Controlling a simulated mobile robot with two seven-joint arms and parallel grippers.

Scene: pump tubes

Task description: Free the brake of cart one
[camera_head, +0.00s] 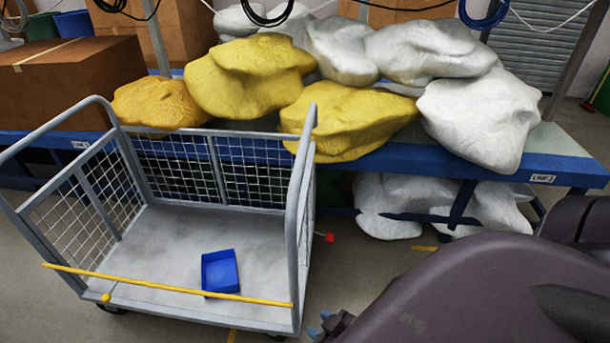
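A grey wire-mesh cart (180,240) stands at the left and centre with its front side open. A yellow bar (170,284) runs across that side. A small red knob (328,237) sticks out from the cart's right side and may be its brake handle. My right gripper (319,323) is at the bottom, just right of the cart's front right corner and nearer than the red knob. Its two blue-grey fingertips look apart, with nothing seen between them. My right arm hides much of the lower right. My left gripper is out of view.
A blue box (220,271) lies on the cart's deck. Behind the cart, a blue-edged rack (420,160) bears yellow and white sacks, with more white sacks below. Cardboard boxes stand at the back left. Some bare floor shows between cart and rack at right.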

